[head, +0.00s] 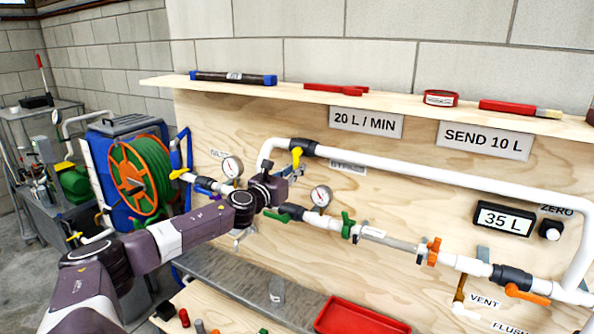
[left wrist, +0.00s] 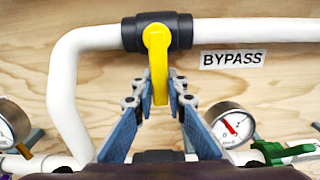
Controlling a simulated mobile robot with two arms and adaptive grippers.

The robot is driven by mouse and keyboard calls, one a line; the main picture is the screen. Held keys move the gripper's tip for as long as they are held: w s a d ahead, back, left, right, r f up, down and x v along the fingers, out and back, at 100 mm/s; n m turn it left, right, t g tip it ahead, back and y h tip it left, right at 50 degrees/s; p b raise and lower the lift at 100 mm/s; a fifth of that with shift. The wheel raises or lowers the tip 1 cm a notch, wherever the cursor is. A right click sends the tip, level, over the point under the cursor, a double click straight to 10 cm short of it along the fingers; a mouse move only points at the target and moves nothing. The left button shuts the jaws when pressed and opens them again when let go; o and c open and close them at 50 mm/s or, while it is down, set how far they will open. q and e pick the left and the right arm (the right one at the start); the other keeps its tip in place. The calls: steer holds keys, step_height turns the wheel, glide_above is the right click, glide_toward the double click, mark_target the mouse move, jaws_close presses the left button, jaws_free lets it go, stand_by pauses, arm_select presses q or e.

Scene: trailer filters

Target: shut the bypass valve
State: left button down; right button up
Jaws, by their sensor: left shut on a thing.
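The bypass valve (left wrist: 183,32) is a black body on the white upper pipe, beside the BYPASS label (left wrist: 232,59). Its yellow handle (left wrist: 157,66) points down and out, across the line of the pipe, in the left wrist view. In the head view the handle (head: 296,157) shows just above my left gripper (head: 288,174). My left gripper (left wrist: 159,90) has one blue finger on each side of the handle's lower part and is shut on it. My right gripper is in neither view.
Pressure gauges (head: 232,167) (head: 320,196) flank the gripper below the bypass pipe. A green-handled valve (head: 348,224) and an orange-handled valve (head: 527,294) sit on the lower line. A shelf (head: 400,98) with tools runs above. A red tray (head: 352,318) lies below.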

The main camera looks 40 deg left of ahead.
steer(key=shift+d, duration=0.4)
arm_select(q)
steer(key=c, duration=1.9)
jaws_free()
steer(key=v, duration=1.2)
